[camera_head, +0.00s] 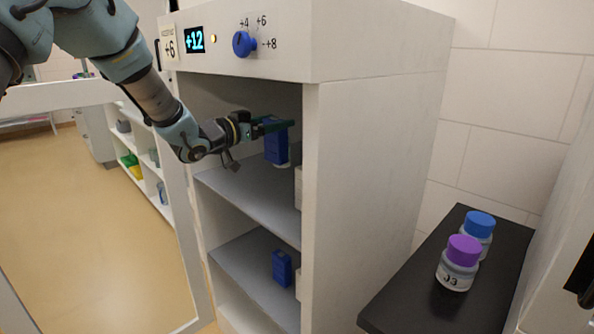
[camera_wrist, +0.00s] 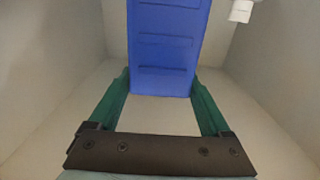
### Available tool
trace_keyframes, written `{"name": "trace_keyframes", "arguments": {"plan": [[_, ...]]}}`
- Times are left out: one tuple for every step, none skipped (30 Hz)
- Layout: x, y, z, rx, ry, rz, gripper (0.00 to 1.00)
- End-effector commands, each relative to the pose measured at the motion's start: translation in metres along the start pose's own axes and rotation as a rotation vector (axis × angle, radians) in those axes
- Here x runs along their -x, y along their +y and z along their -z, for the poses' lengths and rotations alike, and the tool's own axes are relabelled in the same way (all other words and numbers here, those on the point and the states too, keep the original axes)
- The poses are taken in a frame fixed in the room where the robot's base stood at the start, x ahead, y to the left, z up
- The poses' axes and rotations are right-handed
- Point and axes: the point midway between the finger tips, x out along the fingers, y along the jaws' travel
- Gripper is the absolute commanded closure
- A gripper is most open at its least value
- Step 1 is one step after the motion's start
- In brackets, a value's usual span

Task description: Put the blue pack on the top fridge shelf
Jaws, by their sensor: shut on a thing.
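A blue pack (camera_head: 276,148) is inside the open fridge (camera_head: 372,150), at the top shelf (camera_head: 250,188). My gripper (camera_head: 279,125) reaches into the top compartment and its green fingers are shut on this pack. In the wrist view the pack (camera_wrist: 167,48) fills the upper middle, between the two green fingers (camera_wrist: 162,92). The pack looks upright. I cannot tell whether its base touches the shelf. Another blue pack (camera_head: 282,268) stands on the lower shelf (camera_head: 250,262).
White items, partly hidden by the fridge's right wall, stand near both packs. The fridge front has a display (camera_head: 194,40) reading +12 and a blue knob (camera_head: 244,44). The open door (camera_head: 95,200) is at left. A purple-capped jar (camera_head: 459,264) and a blue-capped jar (camera_head: 478,230) stand on a dark counter (camera_head: 425,290).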

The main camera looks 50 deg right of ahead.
Motion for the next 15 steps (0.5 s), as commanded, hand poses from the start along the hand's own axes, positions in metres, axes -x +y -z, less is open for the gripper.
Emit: {"name": "trace_keyframes", "arguments": {"plan": [[-0.001,0.002,-0.007,0.003,-0.003,-0.004,1.00],[-0.001,0.002,-0.012,0.004,-0.004,-0.005,1.00],[-0.001,0.002,-0.021,0.005,-0.004,-0.005,1.00],[-0.001,0.002,-0.026,0.004,-0.005,-0.005,1.00],[-0.001,0.002,-0.032,0.005,-0.004,-0.005,1.00],[-0.001,0.002,-0.039,0.005,-0.003,-0.004,1.00],[-0.001,0.001,-0.043,0.003,-0.003,-0.003,1.00],[-0.001,0.001,-0.048,0.004,-0.003,-0.003,1.00],[-0.001,0.001,-0.051,0.003,-0.002,-0.003,1.00],[-0.001,0.001,-0.054,0.002,-0.001,-0.003,1.00],[-0.001,0.001,-0.056,0.002,-0.001,-0.003,1.00],[-0.001,0.001,-0.059,0.001,-0.001,-0.003,1.00],[-0.001,0.001,-0.061,0.001,-0.001,-0.003,1.00],[-0.001,0.001,-0.063,0.002,-0.002,-0.003,1.00],[-0.001,0.001,-0.067,0.002,-0.002,-0.003,1.00]]}}
